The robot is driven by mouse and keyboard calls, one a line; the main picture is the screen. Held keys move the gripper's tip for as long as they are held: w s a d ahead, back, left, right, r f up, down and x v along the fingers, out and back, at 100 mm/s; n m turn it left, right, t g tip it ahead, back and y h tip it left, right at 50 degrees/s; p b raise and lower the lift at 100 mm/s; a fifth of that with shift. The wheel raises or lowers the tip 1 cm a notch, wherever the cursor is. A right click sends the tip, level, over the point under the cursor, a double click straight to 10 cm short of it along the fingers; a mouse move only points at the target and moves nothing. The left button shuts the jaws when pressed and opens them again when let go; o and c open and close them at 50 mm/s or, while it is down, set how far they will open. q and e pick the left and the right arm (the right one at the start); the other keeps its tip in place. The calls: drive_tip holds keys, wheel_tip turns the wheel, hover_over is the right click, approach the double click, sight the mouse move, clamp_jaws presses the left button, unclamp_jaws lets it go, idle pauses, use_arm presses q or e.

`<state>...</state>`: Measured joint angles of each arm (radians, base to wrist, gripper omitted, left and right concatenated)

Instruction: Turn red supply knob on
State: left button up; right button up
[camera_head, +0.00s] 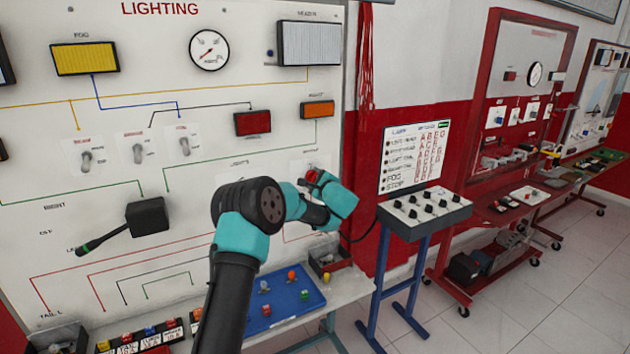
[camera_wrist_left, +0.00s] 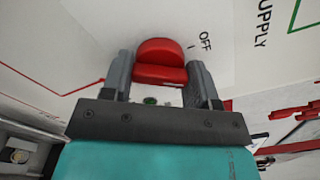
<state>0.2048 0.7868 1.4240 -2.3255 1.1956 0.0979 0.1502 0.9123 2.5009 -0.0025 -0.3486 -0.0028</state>
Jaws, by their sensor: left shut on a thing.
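The red supply knob (camera_wrist_left: 160,62) sits on the white panel, between the two fingers of my left gripper (camera_wrist_left: 163,85) in the left wrist view. The fingers are shut on its sides. The printed words OFF (camera_wrist_left: 204,41) and SUPPLY (camera_wrist_left: 263,24) show beside the knob. In the head view, my left gripper (camera_head: 318,180) is at the lower right of the lighting panel (camera_head: 130,190), and a bit of the red knob (camera_head: 311,176) shows at its tip. The rest of the knob is hidden there by the gripper. My right gripper is not in view.
A blue tray (camera_head: 285,311) with small coloured parts lies on the bench below my left arm. A grey control box (camera_head: 425,208) on a blue stand is to the right. A black lever (camera_head: 147,217) sticks out of the panel at left.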

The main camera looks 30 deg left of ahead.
use_arm(q)
drive_tip(key=m, duration=0.5)
drive_tip(key=shift+m, duration=0.3)
drive_tip(key=m, duration=0.5)
drive_tip(key=shift+m, duration=0.3)
drive_tip(key=o, duration=0.9)
drive_tip(key=v, duration=1.7)
drive_tip(key=shift+d, duration=0.25)
